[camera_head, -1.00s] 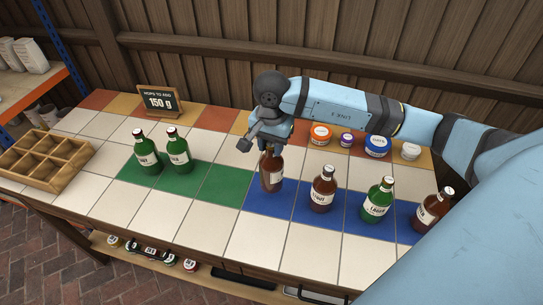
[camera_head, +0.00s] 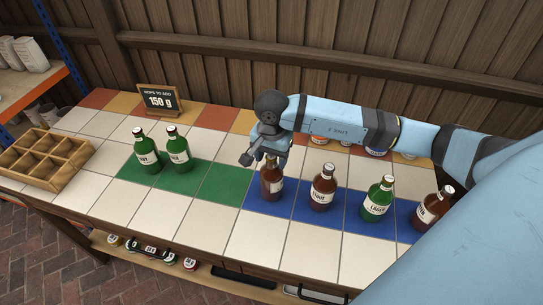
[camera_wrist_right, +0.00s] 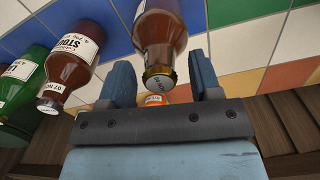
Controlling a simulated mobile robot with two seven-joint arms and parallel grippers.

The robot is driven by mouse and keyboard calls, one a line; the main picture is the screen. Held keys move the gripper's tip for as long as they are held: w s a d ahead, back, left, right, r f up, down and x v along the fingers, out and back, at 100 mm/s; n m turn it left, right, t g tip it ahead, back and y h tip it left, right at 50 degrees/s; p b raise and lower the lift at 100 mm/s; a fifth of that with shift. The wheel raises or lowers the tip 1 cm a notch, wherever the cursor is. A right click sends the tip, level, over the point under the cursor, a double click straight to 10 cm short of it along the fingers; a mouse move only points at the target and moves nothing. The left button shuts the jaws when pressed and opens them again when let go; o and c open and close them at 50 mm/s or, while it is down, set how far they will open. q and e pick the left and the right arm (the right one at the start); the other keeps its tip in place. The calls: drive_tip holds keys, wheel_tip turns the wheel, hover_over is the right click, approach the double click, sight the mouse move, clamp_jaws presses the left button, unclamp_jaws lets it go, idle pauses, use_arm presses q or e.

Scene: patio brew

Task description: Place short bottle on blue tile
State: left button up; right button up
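A brown bottle (camera_head: 271,187) stands upright on the leftmost blue tile (camera_head: 246,197). My right gripper (camera_head: 258,153) is just above and around its top. In the right wrist view, the bottle's neck and cap (camera_wrist_right: 159,76) lie between the two fingers (camera_wrist_right: 163,82), with a gap on each side, so the gripper is open. To its right on the blue row stand a brown stout bottle (camera_head: 322,191), a green lager bottle (camera_head: 378,203) and another brown bottle (camera_head: 431,213). Two green bottles (camera_head: 147,157) (camera_head: 178,152) stand on green tiles. My left gripper is not in view.
A wooden crate with compartments (camera_head: 42,157) sits at the left end of the table. A small sign (camera_head: 158,100) stands at the back. Jars behind my right arm are mostly hidden. The rightmost green tile (camera_head: 225,183) and the front white tiles (camera_head: 258,237) are bare.

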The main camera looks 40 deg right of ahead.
drive_tip(key=shift+r, duration=0.35)
wheel_tip(320, 180, up, 12)
drive_tip(key=shift+f, duration=0.15)
idle(0.6)
